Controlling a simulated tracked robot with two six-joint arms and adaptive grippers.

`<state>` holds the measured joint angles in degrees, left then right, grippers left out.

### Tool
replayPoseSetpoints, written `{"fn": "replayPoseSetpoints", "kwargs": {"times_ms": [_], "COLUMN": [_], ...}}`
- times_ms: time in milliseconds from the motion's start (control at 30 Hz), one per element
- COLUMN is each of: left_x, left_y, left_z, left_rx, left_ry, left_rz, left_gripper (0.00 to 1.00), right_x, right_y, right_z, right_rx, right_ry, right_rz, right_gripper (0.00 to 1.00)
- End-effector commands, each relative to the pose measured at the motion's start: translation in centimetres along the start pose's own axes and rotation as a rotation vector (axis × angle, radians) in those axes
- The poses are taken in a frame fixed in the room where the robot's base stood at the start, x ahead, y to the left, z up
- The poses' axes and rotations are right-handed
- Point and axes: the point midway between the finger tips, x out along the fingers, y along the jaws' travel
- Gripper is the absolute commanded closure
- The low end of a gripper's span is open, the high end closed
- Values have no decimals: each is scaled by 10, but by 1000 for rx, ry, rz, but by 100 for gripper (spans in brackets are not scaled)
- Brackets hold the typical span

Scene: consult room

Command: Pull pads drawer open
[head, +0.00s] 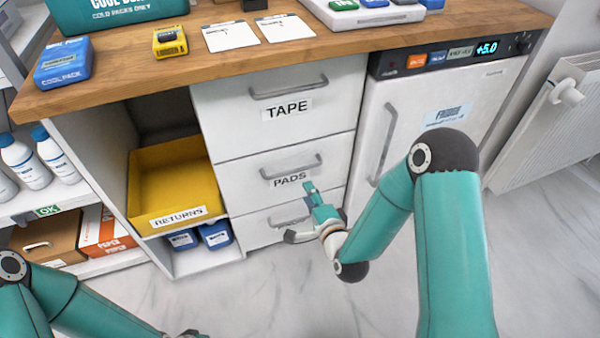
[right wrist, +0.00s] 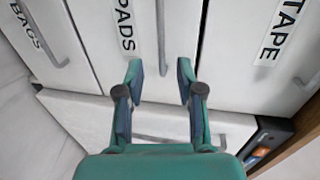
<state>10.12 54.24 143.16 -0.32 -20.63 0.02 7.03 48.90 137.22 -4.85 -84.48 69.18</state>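The white pads drawer (head: 235,182) is the middle one of three stacked drawers and looks flush with the cabinet front. Its grey bar handle (head: 292,172) runs above the PADS label, which also shows in the right wrist view (right wrist: 125,25). My right gripper (head: 305,216) is in front of the drawer stack, low and near the handle. In the right wrist view its fingers (right wrist: 160,82) are apart, with the pads handle (right wrist: 160,38) lined up between and beyond them; I see no contact. Only a dark tip of my left gripper (head: 190,334) shows at the bottom edge.
The TAPE drawer (head: 230,105) is above and a bottom drawer, labelled BAGS (right wrist: 25,28), below. A fridge (head: 412,125) stands right of the drawers. A yellow returns bin (head: 150,205) sits in the left compartment. The floor in front is clear.

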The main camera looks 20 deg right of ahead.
Motion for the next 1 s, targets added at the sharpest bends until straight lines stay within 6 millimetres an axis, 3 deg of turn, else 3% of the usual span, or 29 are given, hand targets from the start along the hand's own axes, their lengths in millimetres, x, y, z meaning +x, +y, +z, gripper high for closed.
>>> {"fn": "replayPoseSetpoints", "kwargs": {"times_ms": [300, 500, 700, 1000], "left_x": [7, 10, 11, 11], "left_y": [-2, -4, -4, -4], "left_z": [0, 0, 0, 0], "left_rx": [0, 0, 0, 0], "left_ry": [0, 0, 0, 0], "left_rz": [0, 0, 0, 0], "left_gripper": [60, 60, 60, 60], "right_x": [70, 101, 115, 116], "right_y": [0, 1, 0, 0], "right_z": [0, 0, 0, -1], "right_rx": [-1, -1, -1, -1], "right_ry": [0, 0, 0, 1], "right_rz": [-2, 0, 1, 1], "right_gripper": [63, 63, 63, 65]}}
